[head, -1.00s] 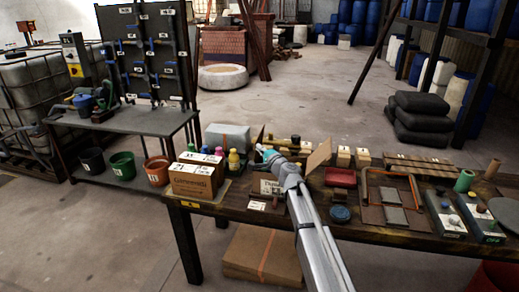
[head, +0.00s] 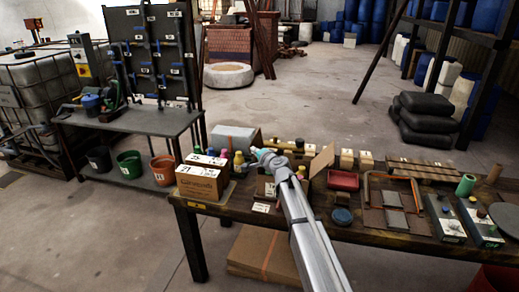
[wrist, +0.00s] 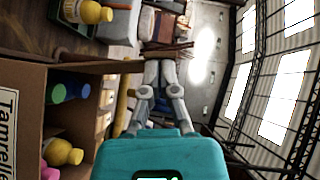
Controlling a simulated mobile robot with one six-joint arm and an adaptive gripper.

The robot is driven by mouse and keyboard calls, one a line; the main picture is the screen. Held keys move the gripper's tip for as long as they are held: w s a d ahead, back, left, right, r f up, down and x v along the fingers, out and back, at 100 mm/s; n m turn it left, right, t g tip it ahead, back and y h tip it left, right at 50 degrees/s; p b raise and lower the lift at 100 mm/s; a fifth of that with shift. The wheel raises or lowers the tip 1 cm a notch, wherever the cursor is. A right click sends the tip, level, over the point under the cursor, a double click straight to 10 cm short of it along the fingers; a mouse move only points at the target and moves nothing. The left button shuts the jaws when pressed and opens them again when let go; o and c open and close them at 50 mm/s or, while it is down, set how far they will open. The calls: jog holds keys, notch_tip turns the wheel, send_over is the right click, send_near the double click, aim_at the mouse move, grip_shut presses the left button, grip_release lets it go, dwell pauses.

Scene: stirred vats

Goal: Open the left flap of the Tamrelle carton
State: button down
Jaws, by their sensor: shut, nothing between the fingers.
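The Tamrelle carton (head: 264,188) is a brown box on the bench, partly hidden behind my arm in the head view. Its label (wrist: 8,130) shows at the left edge of the wrist view, which is turned sideways. Bottles with yellow, pink and blue-green tops stand inside. One flap, seen nearly edge-on in the wrist view (wrist: 95,67), stands up on the carton's left side. The right flap (head: 321,160) stands raised and leans outward. My gripper (wrist: 163,68) is shut and empty, with its tips close to the left flap's outer end; contact is unclear.
A second closed carton (head: 201,181) stands left of it, with small bottles and a grey bin (head: 235,139) behind. Open space is above the bench.

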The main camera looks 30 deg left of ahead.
jog(key=shift+n+h, duration=0.3)
jog(key=shift+h, duration=0.1)
jog(key=shift+s+a+f, duration=0.15)
jog(key=shift+s+a, duration=0.1)
jog(key=shift+a, duration=0.45)
jog(key=shift+s+a+f, duration=0.1)
jog(key=shift+s+a, duration=0.1)
jog(key=shift+a, duration=0.45)
jog(key=shift+s+a+f, duration=0.15)
jog(key=shift+s+a, duration=0.1)
jog(key=shift+a, duration=0.45)
jog(key=shift+d+r, duration=0.1)
jog(key=s+d+r+p, duration=0.3)
jog(key=d+r+p, duration=0.3)
jog(key=d, duration=0.4)
jog(key=shift+s+d, duration=0.35)
